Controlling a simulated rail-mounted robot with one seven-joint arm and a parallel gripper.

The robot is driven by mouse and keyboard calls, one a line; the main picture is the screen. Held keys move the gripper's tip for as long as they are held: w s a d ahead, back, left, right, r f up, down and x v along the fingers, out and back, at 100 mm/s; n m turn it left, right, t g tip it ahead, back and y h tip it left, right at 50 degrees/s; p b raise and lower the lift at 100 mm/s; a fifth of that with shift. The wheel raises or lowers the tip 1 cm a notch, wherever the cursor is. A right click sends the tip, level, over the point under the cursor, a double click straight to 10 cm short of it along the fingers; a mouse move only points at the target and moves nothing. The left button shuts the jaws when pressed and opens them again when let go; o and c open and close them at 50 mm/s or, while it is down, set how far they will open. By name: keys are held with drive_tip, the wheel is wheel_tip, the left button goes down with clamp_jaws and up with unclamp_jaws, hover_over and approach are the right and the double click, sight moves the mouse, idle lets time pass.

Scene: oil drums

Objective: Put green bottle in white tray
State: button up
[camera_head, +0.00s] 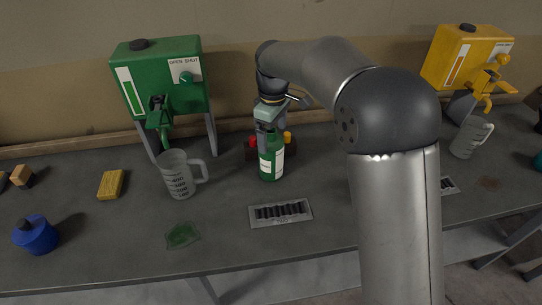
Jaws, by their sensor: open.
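A green bottle (271,163) with a pale label stands upright on the grey bench, near the middle. My gripper (266,127) is open and points down at the bottle's top. Its fingers overlap the neck in this view; I cannot tell whether they touch it. No plain white tray stands out. A flat pale tray with a dark slotted grille (302,220) lies on the bench in front of the bottle, with nothing on it.
A grey measuring jug (178,181) stands left of the bottle, below a green oil drum (188,96). A dark holder with red and yellow items (251,152) is just behind the bottle. A blue can (37,238) and yellow sponge (111,185) are left. My arm hides bench at right.

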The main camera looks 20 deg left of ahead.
sight(272, 140)
drive_tip(key=shift+w+a+f, duration=0.1)
drive_tip(key=shift+f, duration=1.75)
drive_tip(key=shift+r, duration=0.1)
drive_tip(key=c, duration=1.5)
